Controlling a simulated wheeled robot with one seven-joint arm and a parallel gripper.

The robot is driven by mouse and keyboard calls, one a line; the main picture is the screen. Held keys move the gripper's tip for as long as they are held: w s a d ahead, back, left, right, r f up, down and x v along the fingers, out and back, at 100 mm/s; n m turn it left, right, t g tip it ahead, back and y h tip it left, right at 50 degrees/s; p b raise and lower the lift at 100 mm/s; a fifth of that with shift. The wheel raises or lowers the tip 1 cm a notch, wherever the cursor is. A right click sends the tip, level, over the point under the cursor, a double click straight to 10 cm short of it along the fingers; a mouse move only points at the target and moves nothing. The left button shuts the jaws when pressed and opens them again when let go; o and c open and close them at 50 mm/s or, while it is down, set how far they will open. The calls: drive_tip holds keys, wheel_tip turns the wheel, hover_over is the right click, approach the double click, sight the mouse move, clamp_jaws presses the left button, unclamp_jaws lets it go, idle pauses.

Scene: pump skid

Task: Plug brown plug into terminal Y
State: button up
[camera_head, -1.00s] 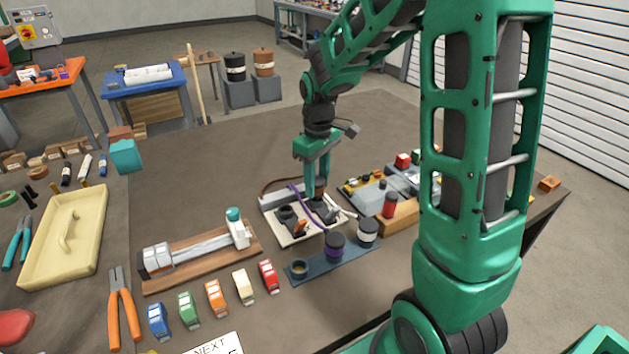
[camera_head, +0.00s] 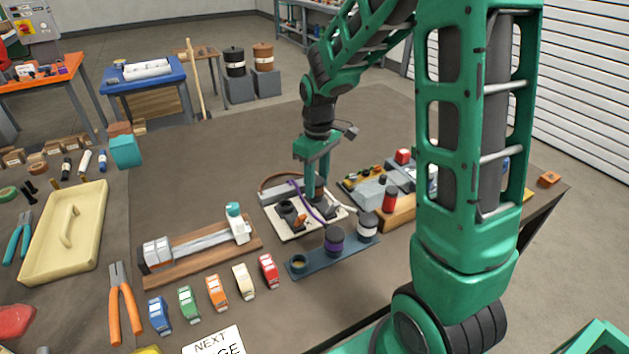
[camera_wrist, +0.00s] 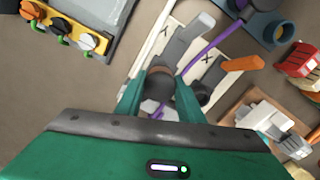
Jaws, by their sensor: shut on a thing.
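The terminal board (camera_head: 282,234) lies flat on the bench, its pale plate carrying dark terminals. My gripper (camera_head: 318,182) is over its far right part, pointing down. A purple cable (camera_wrist: 207,43) crosses the board.
A wooden slide fixture (camera_head: 200,250) is to the left. Bench behind is clear.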

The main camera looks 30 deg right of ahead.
drive_tip(key=shift+f, duration=0.1)
drive_tip(key=o, duration=1.3)
drive_tip(key=shift+c, duration=0.2)
wheel_tip(320, 180, up, 11)
drive_tip(key=shift+f, duration=0.15)
drive_tip(key=s+d+m, duration=0.2)
drive_tip(key=s+m, duration=0.1)
drive_tip(key=s, duration=0.6)
drive_tip(key=s+d+f+m, duration=0.1)
drive_tip(key=s+d+m, duration=0.2)
drive_tip(key=s, duration=0.6)
drive_tip(key=s+d+m, duration=0.3)
drive_tip(key=s+m, duration=0.2)
drive_tip(key=s, duration=0.5)
drive_tip(key=shift+f, duration=0.35)
